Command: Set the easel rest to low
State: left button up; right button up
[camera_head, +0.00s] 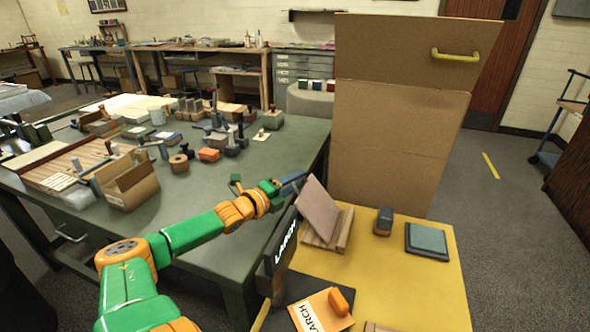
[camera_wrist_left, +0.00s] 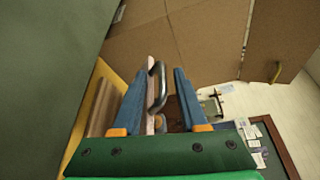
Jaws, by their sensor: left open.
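The easel's tilted board (camera_head: 318,208) leans on its wooden base (camera_head: 340,232) at the left of a yellow mat. My left gripper (camera_head: 294,184) is at the board's upper edge. In the left wrist view my left gripper (camera_wrist_left: 166,66) is open, with its two blue fingers apart. A grey metal bar (camera_wrist_left: 158,88), which looks like the easel rest, stands between the fingers beside the board's thin pinkish edge (camera_wrist_left: 150,125). The gripper is not closed on it. In the head view the rest is hidden behind the board and gripper. My right gripper is not in view.
A large cardboard box (camera_head: 395,130) stands close behind the easel. A dark stamp block (camera_head: 383,221) and a green pad (camera_head: 427,240) lie on the yellow mat (camera_head: 400,290). A dark lettered sign (camera_head: 281,245) stands just left of the easel. An orange-handled stamp (camera_head: 338,302) is in front.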

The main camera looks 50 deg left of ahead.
pick_arm(q)
jog(key=shift+s+d+r+p, duration=0.15)
jog(key=shift+s+p, duration=0.15)
jog(key=shift+p, duration=0.15)
jog(key=s+p, duration=0.1)
jog(key=s, duration=0.1)
jog(key=s+p, duration=0.1)
jog(key=s, duration=0.1)
jog(key=s+p, duration=0.1)
jog(key=s, duration=0.1)
jog(key=shift+d+r+p, duration=0.25)
jog(key=shift+p, duration=0.05)
jog(key=shift+s, duration=0.25)
